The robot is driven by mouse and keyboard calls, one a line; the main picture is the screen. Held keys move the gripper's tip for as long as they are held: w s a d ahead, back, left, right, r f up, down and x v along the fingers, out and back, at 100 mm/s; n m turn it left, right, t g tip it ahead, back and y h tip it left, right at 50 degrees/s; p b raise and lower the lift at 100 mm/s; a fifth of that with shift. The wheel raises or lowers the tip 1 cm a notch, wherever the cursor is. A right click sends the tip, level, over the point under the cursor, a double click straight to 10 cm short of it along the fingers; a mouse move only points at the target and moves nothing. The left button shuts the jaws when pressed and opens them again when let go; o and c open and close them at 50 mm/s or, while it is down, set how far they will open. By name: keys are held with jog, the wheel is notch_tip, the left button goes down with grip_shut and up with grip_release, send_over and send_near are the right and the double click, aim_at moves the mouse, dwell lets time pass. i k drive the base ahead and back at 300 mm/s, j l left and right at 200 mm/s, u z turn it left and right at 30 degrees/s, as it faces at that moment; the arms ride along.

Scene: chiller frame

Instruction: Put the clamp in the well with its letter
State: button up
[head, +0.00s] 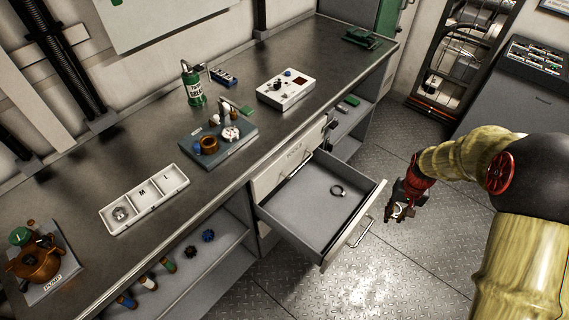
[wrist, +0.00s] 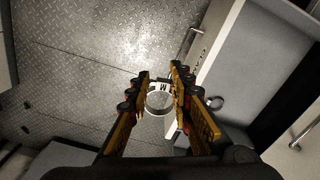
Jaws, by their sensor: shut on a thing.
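My gripper (head: 400,205) is in front of the open drawer, above the floor. It is shut on a silvery ring clamp (wrist: 158,104) that hangs between the fingertips (wrist: 160,82). A dark mark on the clamp's band looks like an M, small in the wrist view. The white tray (head: 128,217) on the bench has three wells in a row. The middle well (head: 150,200) is marked M and the right well (head: 175,184) L; both are empty. A clamp (head: 120,213) lies in the left well, whose letter I cannot see. Another ring clamp (head: 337,190) lies in the drawer.
The open drawer (head: 283,215) juts out between my gripper and the bench. On the bench (head: 95,183) stand a copper pump (head: 40,262), a blue-grey plate with fittings (head: 235,147), a green bottle (head: 192,86) and a white instrument box (head: 285,88). Bare bench surrounds the tray.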

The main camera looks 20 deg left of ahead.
aim_at(144, 199)
jog(key=u, duration=1.95)
